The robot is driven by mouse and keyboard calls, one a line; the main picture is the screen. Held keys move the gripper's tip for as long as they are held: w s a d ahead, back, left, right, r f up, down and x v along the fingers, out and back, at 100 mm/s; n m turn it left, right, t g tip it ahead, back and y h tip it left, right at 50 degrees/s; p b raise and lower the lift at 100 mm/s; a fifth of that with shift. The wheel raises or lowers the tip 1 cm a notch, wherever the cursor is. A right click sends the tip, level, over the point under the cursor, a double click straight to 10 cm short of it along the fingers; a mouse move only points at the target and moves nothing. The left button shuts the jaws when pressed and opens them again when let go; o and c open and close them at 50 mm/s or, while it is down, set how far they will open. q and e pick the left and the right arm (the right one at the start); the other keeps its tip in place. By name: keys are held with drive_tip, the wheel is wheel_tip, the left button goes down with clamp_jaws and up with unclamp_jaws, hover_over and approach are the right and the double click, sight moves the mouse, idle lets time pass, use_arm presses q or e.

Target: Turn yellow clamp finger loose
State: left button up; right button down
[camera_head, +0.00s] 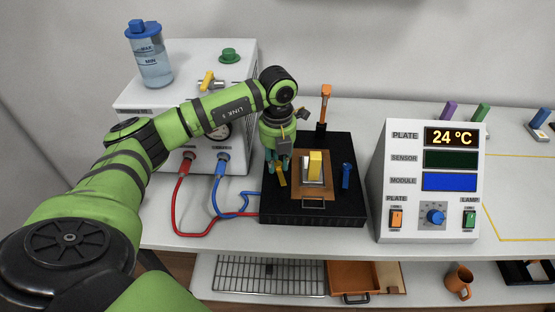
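A yellow block (315,165) stands on a pale piece on the copper-coloured plate (313,203) at the middle of the base. A blue clamp piece (346,176) stands at the right, and an orange one (324,105) rises at the back. My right gripper is not in view.
A white box (185,100) with a bottle (150,58) on top stands behind my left arm. Red (180,205) and blue (219,195) hoses loop left of the base. A control panel (430,190) reading 24 °C stands close on the right.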

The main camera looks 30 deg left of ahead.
sight(278, 164)
use_arm(q)
drive_tip(key=shift+o, duration=1.1)
drive_tip(key=shift+r, duration=0.1)
wheel_tip(278, 164, up, 12)
